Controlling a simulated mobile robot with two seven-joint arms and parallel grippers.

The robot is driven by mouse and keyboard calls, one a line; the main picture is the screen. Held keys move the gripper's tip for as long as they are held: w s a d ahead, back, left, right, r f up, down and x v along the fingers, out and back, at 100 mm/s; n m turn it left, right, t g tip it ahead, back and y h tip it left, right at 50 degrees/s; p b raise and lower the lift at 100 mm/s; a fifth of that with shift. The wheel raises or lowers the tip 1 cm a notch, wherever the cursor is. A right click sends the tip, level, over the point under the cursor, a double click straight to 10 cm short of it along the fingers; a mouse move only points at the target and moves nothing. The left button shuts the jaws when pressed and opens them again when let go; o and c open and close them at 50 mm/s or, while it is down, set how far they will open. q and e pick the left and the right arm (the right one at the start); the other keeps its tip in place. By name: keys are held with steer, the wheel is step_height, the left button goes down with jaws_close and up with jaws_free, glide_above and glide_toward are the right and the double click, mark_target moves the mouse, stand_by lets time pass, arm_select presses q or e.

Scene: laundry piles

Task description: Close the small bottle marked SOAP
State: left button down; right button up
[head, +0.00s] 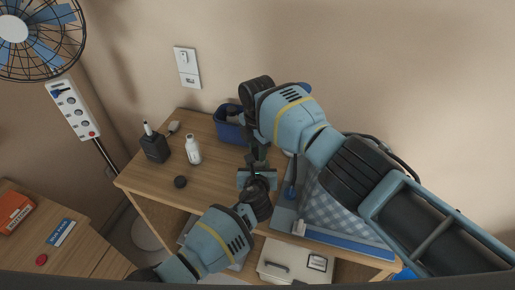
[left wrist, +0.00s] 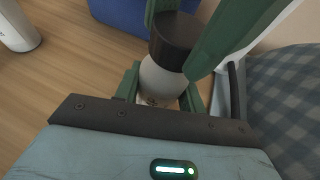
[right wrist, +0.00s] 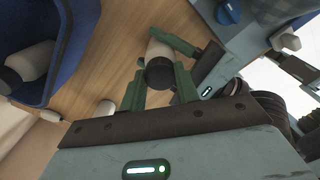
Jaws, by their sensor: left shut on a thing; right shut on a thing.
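A small white bottle with a dark cap is held between my two grippers. In the left wrist view its white body (left wrist: 162,80) sits between the green fingers of my left gripper (left wrist: 160,88), and the dark cap (left wrist: 174,38) is on its top. Dark marks low on the body are too small to read. My right gripper (right wrist: 160,84) is shut on the cap (right wrist: 159,75), its fingers on either side. In the head view my left gripper (head: 262,182) and right gripper (head: 257,163) meet above the wooden table, and the bottle is mostly hidden there.
A blue bin (head: 230,128) stands behind my grippers. A checked cloth (head: 335,207) lies to the right.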

steer(key=m, duration=0.5)
steer(key=shift+f, duration=0.1)
steer(key=m, duration=1.3)
steer(key=shift+m, duration=0.4)
steer(key=o, duration=1.2)
step_height(320, 180, up, 12)
steer(key=shift+r, duration=0.1)
